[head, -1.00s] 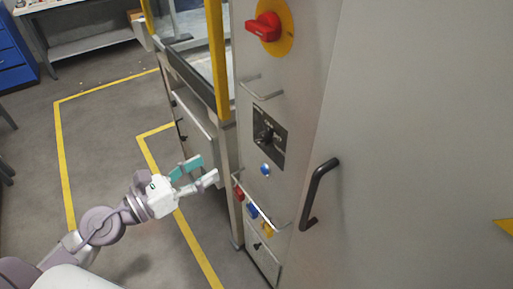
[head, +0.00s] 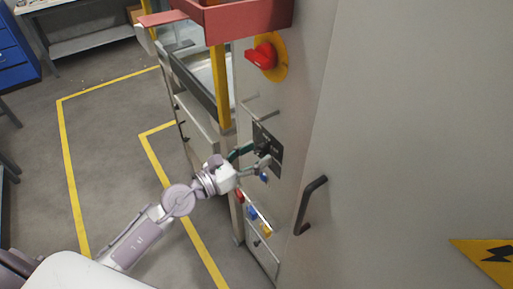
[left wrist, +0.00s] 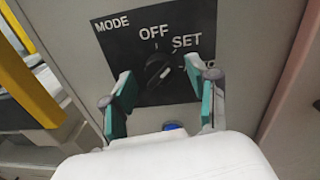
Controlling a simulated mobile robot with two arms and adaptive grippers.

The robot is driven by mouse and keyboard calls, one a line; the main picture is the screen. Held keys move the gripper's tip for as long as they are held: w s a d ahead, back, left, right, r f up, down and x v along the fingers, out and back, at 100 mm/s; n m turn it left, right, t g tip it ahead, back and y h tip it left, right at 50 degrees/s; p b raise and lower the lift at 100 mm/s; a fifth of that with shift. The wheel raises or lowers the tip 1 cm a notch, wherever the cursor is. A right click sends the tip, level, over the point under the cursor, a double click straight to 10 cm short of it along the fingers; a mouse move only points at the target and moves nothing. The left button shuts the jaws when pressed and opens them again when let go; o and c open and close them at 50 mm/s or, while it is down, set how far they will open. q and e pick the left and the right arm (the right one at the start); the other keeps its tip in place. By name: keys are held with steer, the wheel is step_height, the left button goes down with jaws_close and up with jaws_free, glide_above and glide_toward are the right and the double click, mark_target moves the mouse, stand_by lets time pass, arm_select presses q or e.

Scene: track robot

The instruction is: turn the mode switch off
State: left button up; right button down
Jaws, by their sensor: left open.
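The mode switch (left wrist: 158,70) is a round black knob on a black plate (left wrist: 120,42) marked MODE, OFF and SET. A third mark at the right is partly hidden by a finger. A small white line shows on the knob's right half; I cannot tell exactly which mark it points at. In the head view the plate (head: 275,158) is on the grey cabinet front. My left gripper (head: 258,153) is open in front of it. In the left wrist view its teal-padded fingers (left wrist: 160,82) stand on either side of the knob, with visible gaps. My right gripper is not in view.
A blue button (left wrist: 173,127) sits just below the plate. A red rotary handle (head: 262,56) is above and a black door handle (head: 311,205) is at right. Small coloured parts (head: 252,212) are lower down. A red open box (head: 245,18) is at the top.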

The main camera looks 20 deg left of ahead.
arm_select(q)
steer(key=shift+w+d, duration=0.25)
steer(key=shift+w, duration=0.05)
steer(key=c, duration=1.1)
steer(key=shift+r+n+p, duration=0.25)
steer(key=shift+n+p, duration=0.95)
steer(key=shift+p, duration=0.2)
steer(key=shift+n+p, duration=0.8)
steer(key=shift+n, duration=0.1)
steer(key=shift+n+p, duration=0.9)
steer(key=shift+n, duration=0.3)
steer(key=shift+n+g+p, duration=0.3)
steer(key=shift+n+p, duration=0.55)
steer(key=shift+n, duration=0.55)
steer(key=shift+f, duration=0.1)
